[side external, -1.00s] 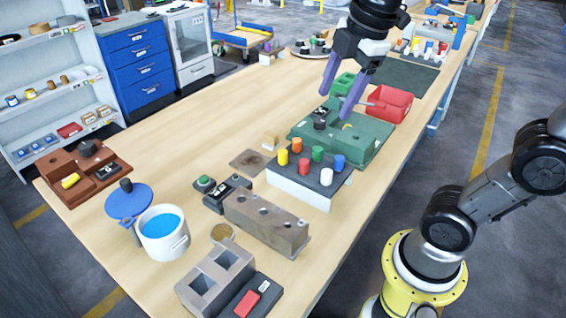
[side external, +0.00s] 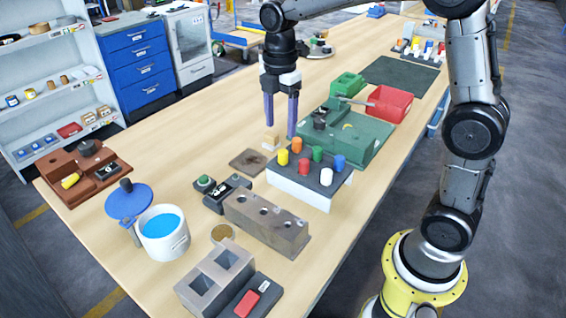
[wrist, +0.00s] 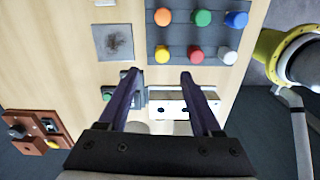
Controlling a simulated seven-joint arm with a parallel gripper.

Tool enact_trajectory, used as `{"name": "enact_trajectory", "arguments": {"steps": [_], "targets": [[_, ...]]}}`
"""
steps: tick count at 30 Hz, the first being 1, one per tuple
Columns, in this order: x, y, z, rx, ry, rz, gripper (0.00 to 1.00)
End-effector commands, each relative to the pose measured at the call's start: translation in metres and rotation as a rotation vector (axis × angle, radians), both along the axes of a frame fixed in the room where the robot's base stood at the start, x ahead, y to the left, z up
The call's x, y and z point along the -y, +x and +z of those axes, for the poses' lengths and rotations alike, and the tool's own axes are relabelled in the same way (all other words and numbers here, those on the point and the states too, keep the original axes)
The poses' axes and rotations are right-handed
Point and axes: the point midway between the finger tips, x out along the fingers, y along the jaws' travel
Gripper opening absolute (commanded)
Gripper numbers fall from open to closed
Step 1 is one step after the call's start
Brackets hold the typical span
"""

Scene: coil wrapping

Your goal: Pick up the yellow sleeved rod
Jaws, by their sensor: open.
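The yellow sleeved rod (side external: 283,157) stands upright at the left end of a dark-topped rack (side external: 331,188), among orange, red, green, blue and white rods. In the wrist view the yellow rod (wrist: 162,54) shows just ahead of the space between my fingertips. My gripper (side external: 280,127) points down with its two purple fingers apart and nothing between them. It hangs above and behind the rack's left end, clear of the rods. My gripper also shows in the wrist view (wrist: 161,74).
A green fixture (side external: 370,138) and a red bin (side external: 391,104) stand behind the rack. A holed metal block (side external: 272,228) is in front. A brown tray (side external: 110,184) with another yellow piece lies far left. The table's middle left is clear.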

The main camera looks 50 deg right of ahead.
Motion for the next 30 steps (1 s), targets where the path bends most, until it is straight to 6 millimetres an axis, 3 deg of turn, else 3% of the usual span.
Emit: {"name": "enact_trajectory", "arguments": {"steps": [10,18,28,30], "targets": [[0.001,-0.002,-0.030,-0.002,0.000,-0.001,0.66],[0.004,-0.004,-0.067,-0.001,0.000,-0.001,0.66],[0.004,-0.004,-0.073,0.002,0.000,0.000,0.66],[0.004,-0.004,-0.073,0.002,0.000,0.000,0.53]]}}
